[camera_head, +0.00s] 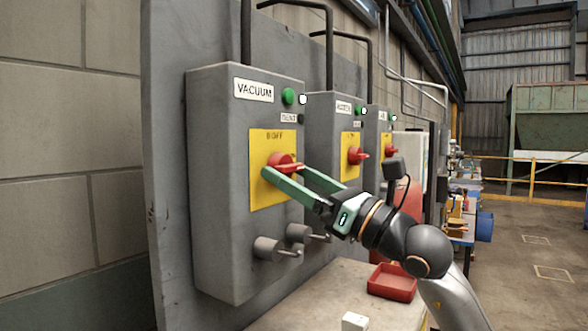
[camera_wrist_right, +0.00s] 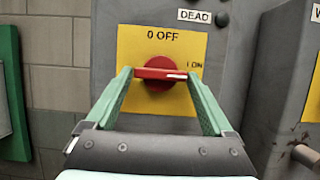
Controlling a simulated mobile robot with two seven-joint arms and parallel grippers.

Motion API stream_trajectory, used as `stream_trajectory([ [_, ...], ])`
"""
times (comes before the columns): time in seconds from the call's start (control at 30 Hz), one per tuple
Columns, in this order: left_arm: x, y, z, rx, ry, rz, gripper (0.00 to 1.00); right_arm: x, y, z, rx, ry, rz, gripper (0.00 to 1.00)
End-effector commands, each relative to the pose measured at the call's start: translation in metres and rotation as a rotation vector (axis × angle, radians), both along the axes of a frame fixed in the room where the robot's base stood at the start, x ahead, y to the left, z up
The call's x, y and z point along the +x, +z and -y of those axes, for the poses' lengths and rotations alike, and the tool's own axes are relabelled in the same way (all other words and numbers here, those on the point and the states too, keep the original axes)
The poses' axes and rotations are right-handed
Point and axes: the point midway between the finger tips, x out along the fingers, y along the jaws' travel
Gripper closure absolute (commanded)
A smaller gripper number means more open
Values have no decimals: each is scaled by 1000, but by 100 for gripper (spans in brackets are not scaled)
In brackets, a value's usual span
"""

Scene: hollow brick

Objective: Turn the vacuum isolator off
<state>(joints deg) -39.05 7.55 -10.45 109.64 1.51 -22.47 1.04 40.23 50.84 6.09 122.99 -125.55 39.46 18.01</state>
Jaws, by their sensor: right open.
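The vacuum isolator is a grey box (camera_head: 220,190) labelled VACUUM, with a yellow plate (camera_head: 260,190) and a red rotary handle (camera_head: 284,158). In the right wrist view the handle (camera_wrist_right: 158,84) lies horizontally, its white mark on the right near "I ON"; "0 OFF" is printed above it. My right gripper (camera_head: 290,174) has its two green fingers apart at the handle. In the right wrist view the gripper (camera_wrist_right: 160,74) has one fingertip at each end of the handle; I cannot tell whether they touch it. My left gripper is not in view.
More grey isolator boxes (camera_head: 325,188) with red handles stand to the right on the same panel. Grey knobs with levers (camera_head: 272,247) stick out below the yellow plate. A bench (camera_head: 300,302) below holds a red tray (camera_head: 392,283) and a small white block (camera_head: 354,321).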

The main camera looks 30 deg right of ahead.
Motion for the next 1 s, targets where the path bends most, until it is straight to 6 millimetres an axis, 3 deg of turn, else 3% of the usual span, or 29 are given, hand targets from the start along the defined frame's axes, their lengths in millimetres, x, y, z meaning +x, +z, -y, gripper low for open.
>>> stream_trajectory([
  [0.23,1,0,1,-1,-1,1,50,0,0,0,0,0,0,15],
  [0.8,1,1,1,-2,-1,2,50,0,0,0,0,0,-1,80],
  [1.0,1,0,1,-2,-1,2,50,0,-1,0,-9,0,3,81],
])
